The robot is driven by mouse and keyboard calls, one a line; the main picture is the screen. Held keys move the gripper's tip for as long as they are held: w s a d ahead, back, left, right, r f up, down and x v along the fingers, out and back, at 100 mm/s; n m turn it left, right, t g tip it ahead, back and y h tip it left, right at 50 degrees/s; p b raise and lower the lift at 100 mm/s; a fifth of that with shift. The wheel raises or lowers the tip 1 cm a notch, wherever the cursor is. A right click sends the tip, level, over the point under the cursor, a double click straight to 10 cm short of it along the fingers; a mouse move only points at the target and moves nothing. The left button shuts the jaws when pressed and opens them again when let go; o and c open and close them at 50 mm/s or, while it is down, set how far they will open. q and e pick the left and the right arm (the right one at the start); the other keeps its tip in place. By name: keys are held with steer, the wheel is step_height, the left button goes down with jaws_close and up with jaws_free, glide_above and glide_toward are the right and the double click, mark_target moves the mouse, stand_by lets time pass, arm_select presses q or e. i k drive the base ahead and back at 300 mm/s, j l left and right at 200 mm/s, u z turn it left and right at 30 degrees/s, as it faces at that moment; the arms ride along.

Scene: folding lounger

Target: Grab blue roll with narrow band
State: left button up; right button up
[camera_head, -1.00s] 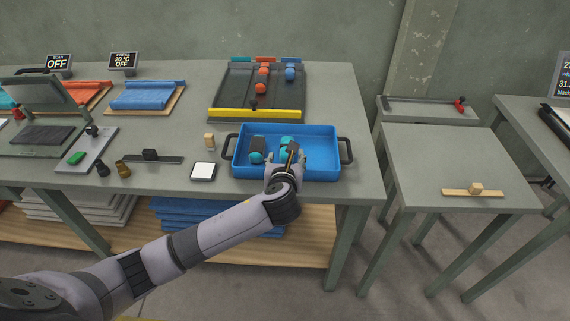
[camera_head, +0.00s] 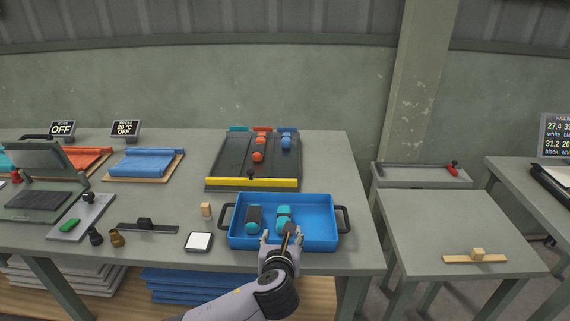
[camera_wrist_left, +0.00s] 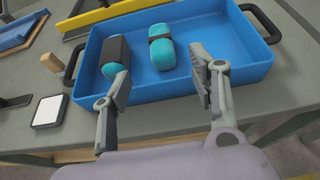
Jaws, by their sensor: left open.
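A teal-blue roll with a narrow dark band (camera_head: 284,212) lies in the right-middle of the blue tray (camera_head: 325,235); it also shows in the left wrist view (camera_wrist_left: 161,57). A second teal roll with a wide dark band (camera_head: 253,219) lies to its left, also in the wrist view (camera_wrist_left: 114,55). My left gripper (camera_head: 282,238) is open and empty at the tray's front side. In the wrist view its fingertips (camera_wrist_left: 162,78) are spread, with the narrow-band roll beyond and between them, apart from both. My right gripper is not in view.
The tray has raised walls and black side handles (camera_head: 343,219). Behind it stands a dark sloped rack (camera_head: 225,160) with a yellow front bar (camera_head: 250,183) and orange and blue balls. A small wooden block (camera_head: 206,209) and white-topped pad (camera_head: 199,242) are left of the tray.

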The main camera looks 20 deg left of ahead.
mark_target(286, 137)
steer(key=i+j+z, duration=0.15)
steer(key=i+j, duration=0.25)
steer(key=i, duration=0.2)
steer(key=i+j+z, duration=0.15)
steer(key=i+j, duration=0.3)
steer(key=i, duration=0.1)
